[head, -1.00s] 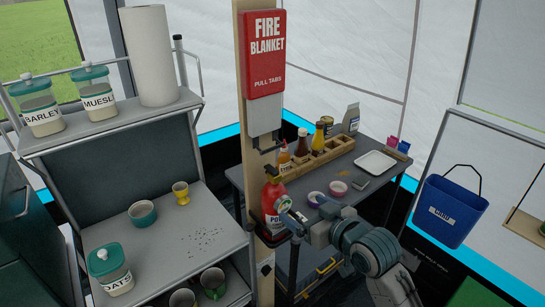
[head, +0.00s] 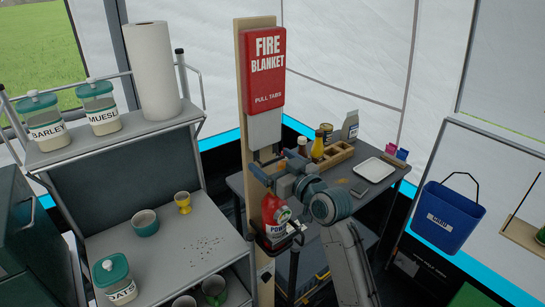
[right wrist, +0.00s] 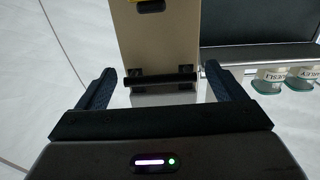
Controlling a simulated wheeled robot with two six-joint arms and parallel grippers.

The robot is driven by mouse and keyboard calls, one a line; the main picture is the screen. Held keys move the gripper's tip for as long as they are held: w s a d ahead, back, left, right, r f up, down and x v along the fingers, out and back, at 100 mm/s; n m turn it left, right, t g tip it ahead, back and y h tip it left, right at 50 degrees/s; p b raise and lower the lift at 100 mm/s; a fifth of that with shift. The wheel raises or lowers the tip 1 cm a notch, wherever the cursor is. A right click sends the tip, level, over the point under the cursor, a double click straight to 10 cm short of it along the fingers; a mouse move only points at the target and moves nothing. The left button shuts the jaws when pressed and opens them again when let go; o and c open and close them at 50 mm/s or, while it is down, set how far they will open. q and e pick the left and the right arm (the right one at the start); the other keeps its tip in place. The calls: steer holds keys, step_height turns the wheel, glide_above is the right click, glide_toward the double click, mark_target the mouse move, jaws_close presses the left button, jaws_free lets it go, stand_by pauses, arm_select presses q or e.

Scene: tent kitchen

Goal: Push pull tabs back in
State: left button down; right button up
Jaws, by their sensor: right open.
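The red fire blanket case (head: 265,70) is upright on a wooden post (head: 243,110) in the head view. A pale grey piece (head: 264,130) shows below the case, with dark pull tabs (head: 276,149) at its lower end, partly hidden by my gripper. My right gripper (head: 268,168) is open just below the tabs, in front of the post. In the right wrist view, which looks upside down, a black bar (right wrist: 160,78) with two dark square pieces lies between the open fingers (right wrist: 158,72), apart from both. My left gripper is out of view.
A red extinguisher (head: 276,217) hangs on the post below my right gripper. Shelves (head: 125,140) with jars and cups stand left. A table (head: 370,190) with bottles and a white tray (head: 375,169) is behind my right arm. A blue bucket (head: 447,215) hangs right.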

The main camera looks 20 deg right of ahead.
steer(key=shift+w+a, duration=0.15)
steer(key=shift+w, duration=0.25)
steer(key=shift+c, duration=0.4)
steer(key=c, duration=1.2)
steer(key=shift+o, duration=0.2)
step_height(320, 180, up, 10)
steer(key=p, duration=0.6)
steer(key=shift+p, duration=0.35)
steer(key=o, duration=1.2)
steer(key=shift+o, duration=0.2)
steer(key=shift+f, duration=0.1)
